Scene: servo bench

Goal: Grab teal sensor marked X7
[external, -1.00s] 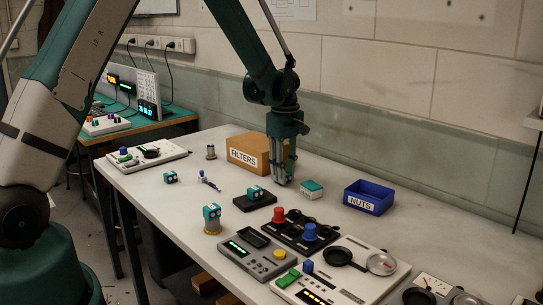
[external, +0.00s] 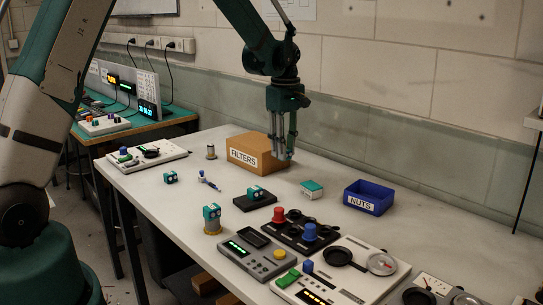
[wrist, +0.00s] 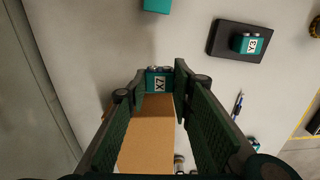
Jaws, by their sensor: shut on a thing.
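The teal sensor marked X7 (wrist: 159,84) sits between my fingertips in the wrist view, its white label facing the camera. My gripper (wrist: 158,88) is shut on it.
The brown FILTERS box (external: 250,152) and the blue NUTS bin (external: 369,197) stand near the wall. More teal blocks (external: 171,177) (external: 212,212) and control panels (external: 257,258) occupy the left and front.

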